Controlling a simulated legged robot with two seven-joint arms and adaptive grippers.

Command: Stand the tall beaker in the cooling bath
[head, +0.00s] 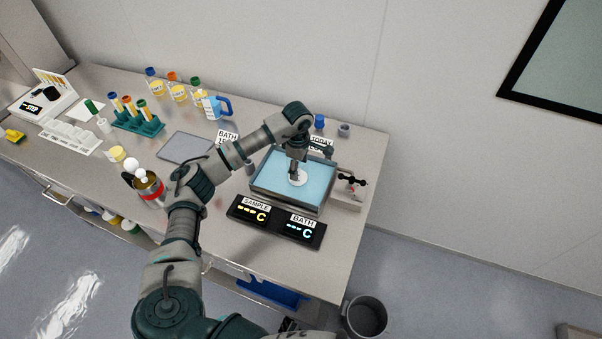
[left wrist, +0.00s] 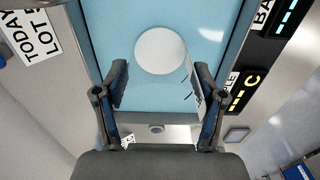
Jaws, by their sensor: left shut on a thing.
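The cooling bath (head: 284,201) is a grey tray of light blue liquid at the right end of the bench; its blue surface also fills the left wrist view (left wrist: 112,28). My left gripper (head: 296,170) points down over the bath. In the left wrist view its fingers (left wrist: 158,88) are apart, on either side of the clear tall beaker, whose pale wall with dark marks (left wrist: 190,76) shows by the right finger. A white disc (left wrist: 160,50) shows just beyond the fingers; I cannot tell whether it belongs to the beaker. The beaker's base is hidden. My right gripper is not in view.
A black readout panel (head: 276,222) lies in front of the bath. A valve block (head: 348,190) stands at its right. A steel container with a red band (head: 150,190), a flat grey tray (head: 184,148), a blue-handled jug (head: 216,107) and a tube rack (head: 138,122) stand further left.

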